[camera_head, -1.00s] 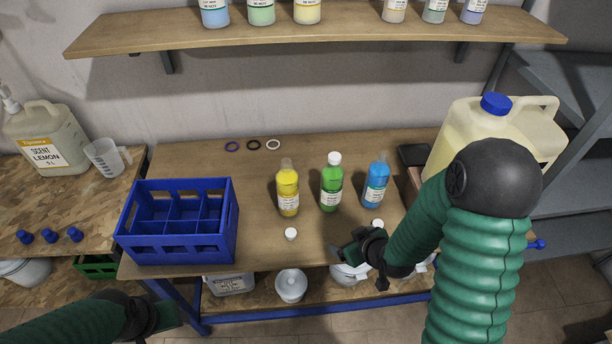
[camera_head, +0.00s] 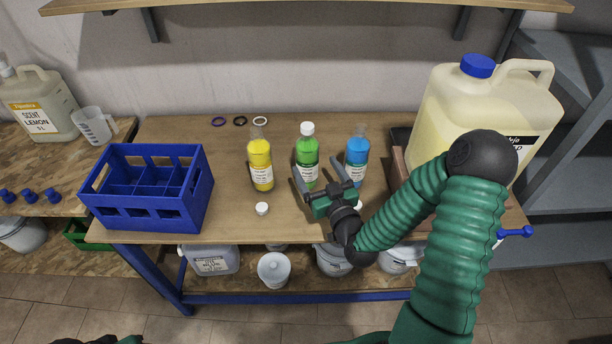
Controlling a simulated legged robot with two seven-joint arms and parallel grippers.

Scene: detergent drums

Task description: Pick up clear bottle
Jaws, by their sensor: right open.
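Three see-through bottles stand upright in a row on the workbench: a yellow-filled one (camera_head: 260,165), a green-filled one (camera_head: 306,158) with a white cap on, and a blue-filled one (camera_head: 357,155) without a visible cap. No bottle with colourless contents shows on the bench. My right gripper (camera_head: 317,178) is open and empty, its fingers pointing at the green bottle, one on each side of its lower part in the picture. I cannot tell whether they touch it. Only a dark sliver of my left arm's end shows at the bottom left edge; its fingers are hidden.
A blue divided crate (camera_head: 150,213) stands left. Loose white caps lie in front of the yellow bottle (camera_head: 262,208) and near the blue one (camera_head: 360,204). A large jug (camera_head: 440,110) stands right. Three rings (camera_head: 240,121) lie at the back. A shelf (camera_head: 300,6) hangs above.

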